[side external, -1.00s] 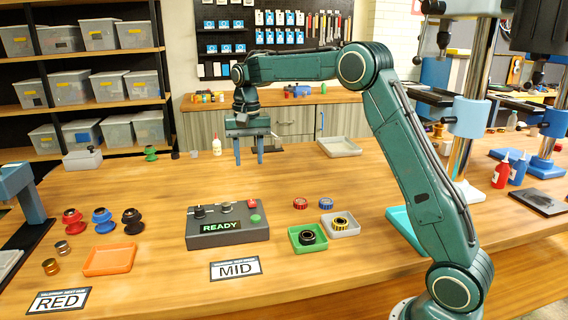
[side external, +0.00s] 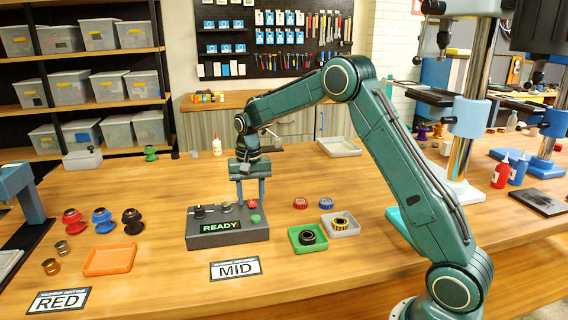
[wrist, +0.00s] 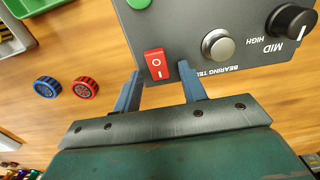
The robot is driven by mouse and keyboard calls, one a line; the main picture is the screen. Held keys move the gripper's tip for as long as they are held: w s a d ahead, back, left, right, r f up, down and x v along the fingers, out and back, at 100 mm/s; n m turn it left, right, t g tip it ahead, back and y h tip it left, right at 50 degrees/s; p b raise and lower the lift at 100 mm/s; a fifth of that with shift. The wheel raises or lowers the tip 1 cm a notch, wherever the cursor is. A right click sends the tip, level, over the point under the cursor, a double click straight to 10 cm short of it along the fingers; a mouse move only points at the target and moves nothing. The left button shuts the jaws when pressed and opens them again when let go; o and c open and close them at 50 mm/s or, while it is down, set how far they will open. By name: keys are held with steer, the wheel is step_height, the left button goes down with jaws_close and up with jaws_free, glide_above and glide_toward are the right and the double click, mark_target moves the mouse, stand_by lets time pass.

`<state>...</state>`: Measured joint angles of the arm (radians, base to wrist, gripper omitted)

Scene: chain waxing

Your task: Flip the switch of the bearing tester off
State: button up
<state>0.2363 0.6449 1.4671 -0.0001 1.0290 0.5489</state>
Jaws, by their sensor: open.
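The bearing tester (side external: 228,232) is a dark grey box on the bench, with a lit green READY display, knobs and a green button. Its red rocker switch (wrist: 155,64), marked with a line and a circle, shows clearly in the wrist view. In the side view the switch (side external: 252,204) is small, and its position is hard to tell. My gripper (side external: 250,203) is above the tester's back right part, pointing down. In the wrist view my open, empty gripper (wrist: 161,76) has its fingertips on either side of the switch's lower end; I cannot tell whether they touch the panel.
A green tray (side external: 307,246) with a black ring and a grey tray with a yellow ring stand right of the tester. Red and blue caps (wrist: 64,88) lie nearby. An orange tray (side external: 110,259) and several spools are at left. Bench behind the tester is mostly clear.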

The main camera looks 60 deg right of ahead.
jaws_close()
steer(key=shift+a, duration=0.1)
stand_by(0.3)
steer(key=shift+s+a+t+h, duration=0.15)
steer(key=shift+t+h, duration=0.55)
steer(key=shift+s+a+t+h, duration=0.1)
steer(key=shift+s+t+h, duration=0.05)
steer(key=shift+t+h, duration=0.55)
steer(key=shift+r, duration=0.1)
jaws_free()
